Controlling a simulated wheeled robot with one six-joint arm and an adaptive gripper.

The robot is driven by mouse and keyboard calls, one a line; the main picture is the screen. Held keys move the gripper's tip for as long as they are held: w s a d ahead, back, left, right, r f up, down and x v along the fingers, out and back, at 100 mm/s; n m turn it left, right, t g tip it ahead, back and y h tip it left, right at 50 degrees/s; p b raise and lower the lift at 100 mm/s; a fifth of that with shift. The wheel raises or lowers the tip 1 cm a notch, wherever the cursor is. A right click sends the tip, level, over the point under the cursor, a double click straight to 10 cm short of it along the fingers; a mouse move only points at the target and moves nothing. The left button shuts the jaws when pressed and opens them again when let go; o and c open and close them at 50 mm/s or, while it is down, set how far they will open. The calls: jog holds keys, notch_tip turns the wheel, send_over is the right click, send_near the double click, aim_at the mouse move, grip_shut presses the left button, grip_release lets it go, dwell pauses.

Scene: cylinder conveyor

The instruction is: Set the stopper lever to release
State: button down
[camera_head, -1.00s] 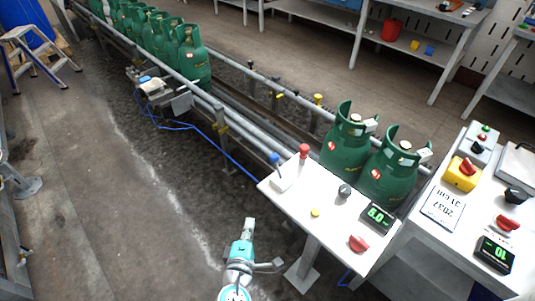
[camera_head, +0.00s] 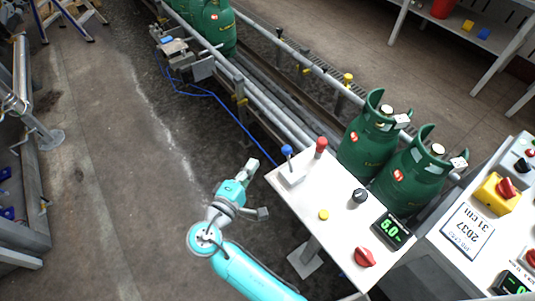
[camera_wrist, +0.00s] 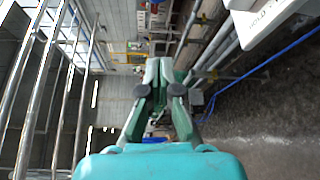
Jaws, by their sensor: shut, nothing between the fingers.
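The stopper lever (camera_head: 288,152) has a blue knob and stands on a small white base at the near left corner of the white control table. In the wrist view, a white housing (camera_wrist: 262,22) with the lettering "HOLD" shows at the top right; the lever knob is not visible there. My gripper (camera_head: 251,165) is shut and empty, left of the lever and apart from it, beside the table corner. In the wrist view its fingers (camera_wrist: 160,72) point away from the camera with nothing between them.
The control table (camera_head: 338,210) carries a red-topped post (camera_head: 320,147), a black knob (camera_head: 360,196), a yellow button (camera_head: 324,215), a red knob (camera_head: 365,257) and a display (camera_head: 391,231). Green cylinders (camera_head: 410,175) stand on the conveyor behind. Open floor lies left.

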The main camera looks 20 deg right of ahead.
aim_at(289, 161)
jog(key=r+x, duration=0.1)
jog(key=x, duration=0.9)
jog(key=shift+s+d+f, duration=0.1)
jog(key=shift+s+d, duration=0.15)
jog(key=shift+s, duration=0.4)
jog(key=shift+s+d+f, duration=0.1)
jog(key=shift+s+d, duration=0.15)
jog(key=shift+s, duration=0.4)
jog(key=shift+s+d+f, duration=0.1)
jog(key=shift+s+d, duration=0.2)
jog(key=shift+s, duration=0.4)
jog(key=shift+s+r, duration=0.1)
